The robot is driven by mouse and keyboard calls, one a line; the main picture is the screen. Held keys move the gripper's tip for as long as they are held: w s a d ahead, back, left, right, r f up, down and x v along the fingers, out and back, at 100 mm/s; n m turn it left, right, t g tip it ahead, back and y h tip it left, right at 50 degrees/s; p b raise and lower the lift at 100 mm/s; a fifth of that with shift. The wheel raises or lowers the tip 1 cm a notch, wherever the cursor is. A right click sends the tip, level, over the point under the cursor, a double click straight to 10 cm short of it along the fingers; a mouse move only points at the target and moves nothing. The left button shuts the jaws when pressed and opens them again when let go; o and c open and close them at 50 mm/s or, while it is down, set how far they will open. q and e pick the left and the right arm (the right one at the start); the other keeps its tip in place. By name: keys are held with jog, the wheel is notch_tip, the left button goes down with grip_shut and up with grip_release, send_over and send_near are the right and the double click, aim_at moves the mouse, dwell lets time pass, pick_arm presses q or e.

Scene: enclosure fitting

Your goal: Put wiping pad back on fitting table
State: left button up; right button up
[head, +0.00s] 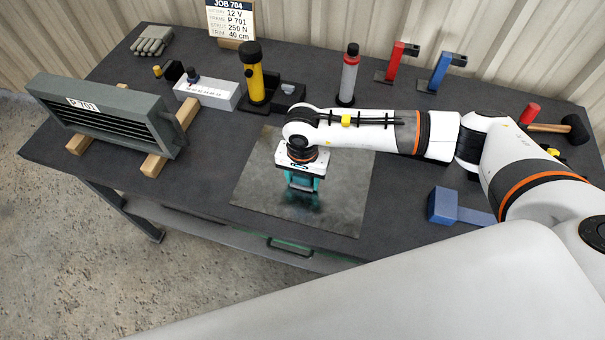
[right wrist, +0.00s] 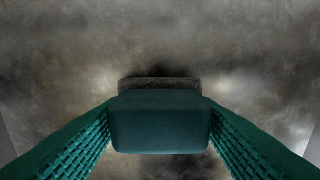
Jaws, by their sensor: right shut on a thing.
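The wiping pad (right wrist: 160,122) is a teal block with a dark grey layer along its far edge, seen in the right wrist view. My right gripper (right wrist: 160,135) has its ribbed teal fingers on both sides of the pad and is shut on it. In the head view my right gripper (head: 303,184) points down over a shiny grey sheet (head: 345,205) on the dark fitting table (head: 210,140). The pad is largely hidden there by the gripper. I cannot tell whether it touches the sheet. My left gripper is not in view.
A grey louvred enclosure (head: 105,115) rests on wooden blocks at left. A white box (head: 207,92), a yellow cylinder tool (head: 254,75) and a grey bottle (head: 348,80) stand behind. Red (head: 397,63) and blue (head: 440,72) clamps stand back right. A blue block (head: 443,205) lies at right.

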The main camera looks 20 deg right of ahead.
jog(key=shift+f+b, duration=0.25)
jog(key=shift+b, duration=0.05)
jog(key=o, duration=0.9)
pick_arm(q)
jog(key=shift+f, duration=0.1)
pick_arm(e)
jog(key=shift+o, duration=0.2)
jog(key=shift+r, duration=0.1)
jog(key=shift+r, duration=0.1)
jog(key=shift+r, duration=0.15)
notch_tip(320, 180, up, 11)
jog(key=b, duration=0.3)
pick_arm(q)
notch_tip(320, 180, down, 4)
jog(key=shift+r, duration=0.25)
pick_arm(e)
jog(key=shift+r, duration=0.35)
